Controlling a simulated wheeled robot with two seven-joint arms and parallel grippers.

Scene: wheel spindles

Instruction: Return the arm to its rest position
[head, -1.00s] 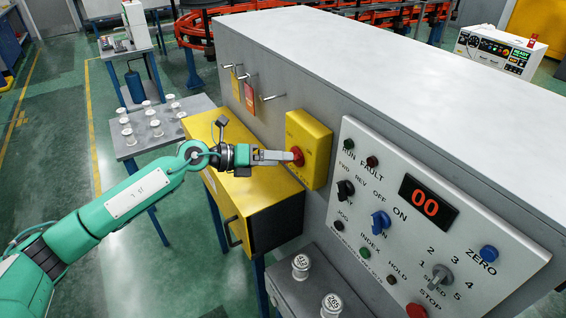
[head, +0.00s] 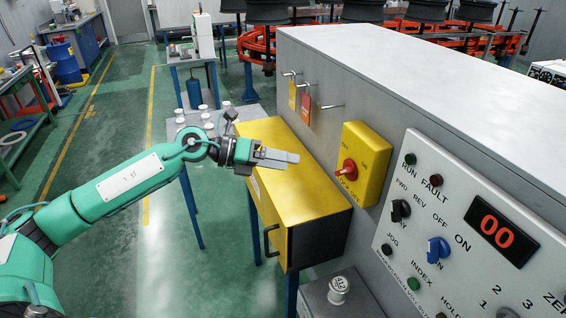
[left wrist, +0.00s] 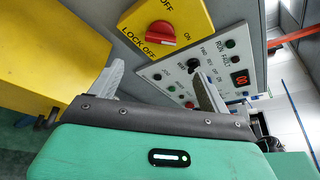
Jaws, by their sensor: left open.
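My left arm comes in from the left in the head view. Its gripper (head: 279,159) is open and empty above the yellow cabinet (head: 290,190), apart from the red knob (head: 346,170) on the yellow switch box (head: 366,160). In the left wrist view, the two fingers of the left gripper (left wrist: 160,87) stand apart with nothing between them. The red knob also shows in that view (left wrist: 160,33), beyond the fingers, next to the words "LOCK OFF". My right gripper is in neither view.
A grey control panel (head: 449,219) with knobs and a red "00" display is on the right of the grey machine (head: 420,80). Hooks with tags stick out of its side. White spindles stand on a grey table (head: 247,112) behind my gripper. Open green floor (head: 110,230) lies left.

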